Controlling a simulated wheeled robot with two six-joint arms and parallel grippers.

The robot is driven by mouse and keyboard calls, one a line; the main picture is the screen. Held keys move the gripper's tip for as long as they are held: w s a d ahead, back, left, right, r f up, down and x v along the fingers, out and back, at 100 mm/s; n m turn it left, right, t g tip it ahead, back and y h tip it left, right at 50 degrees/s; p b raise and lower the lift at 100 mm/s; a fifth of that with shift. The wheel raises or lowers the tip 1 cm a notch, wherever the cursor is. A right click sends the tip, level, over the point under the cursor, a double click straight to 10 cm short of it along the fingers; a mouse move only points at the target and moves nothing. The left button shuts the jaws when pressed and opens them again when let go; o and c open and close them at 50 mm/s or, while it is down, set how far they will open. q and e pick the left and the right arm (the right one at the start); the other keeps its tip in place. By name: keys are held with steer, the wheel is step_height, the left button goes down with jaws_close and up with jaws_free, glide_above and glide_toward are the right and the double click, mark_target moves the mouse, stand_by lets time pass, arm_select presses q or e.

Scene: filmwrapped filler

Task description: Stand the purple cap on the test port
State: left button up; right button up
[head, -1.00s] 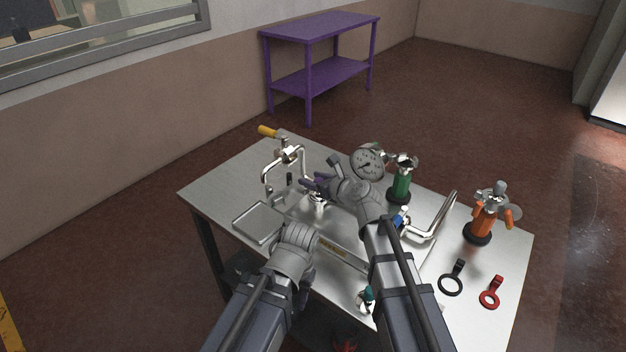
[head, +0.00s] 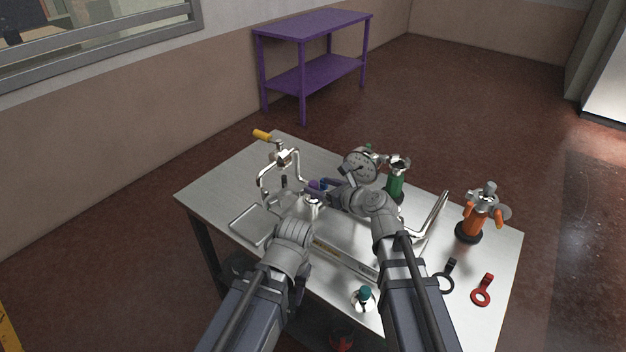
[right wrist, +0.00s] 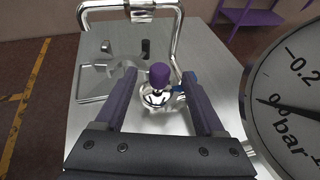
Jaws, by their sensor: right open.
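The purple cap (right wrist: 160,74) appears upright, over a dark stem and the shiny metal test port (right wrist: 157,97) in the right wrist view. In the head view the cap (head: 314,184) is a small purple spot above the silver port (head: 312,207); I cannot tell how firmly it sits. My right gripper (right wrist: 159,86) is open, one finger on each side of the cap, with a visible gap to both. It shows in the head view (head: 327,190), just right of the port. My left arm reaches over the table's front; its jaws are hidden.
A pressure gauge (head: 361,166) stands close to my right gripper. Bent metal pipes (head: 279,168), a green valve (head: 395,184) and an orange valve (head: 477,220) stand on the table. A shallow tray (head: 254,224) lies left. Black and red ring tags (head: 482,292) lie front right.

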steer(key=shift+s+d+r, duration=0.2)
steer(key=shift+s+d, duration=0.05)
steer(key=shift+s, duration=0.15)
arm_select(q)
steer(key=shift+r, duration=0.2)
steer(key=shift+r, duration=0.1)
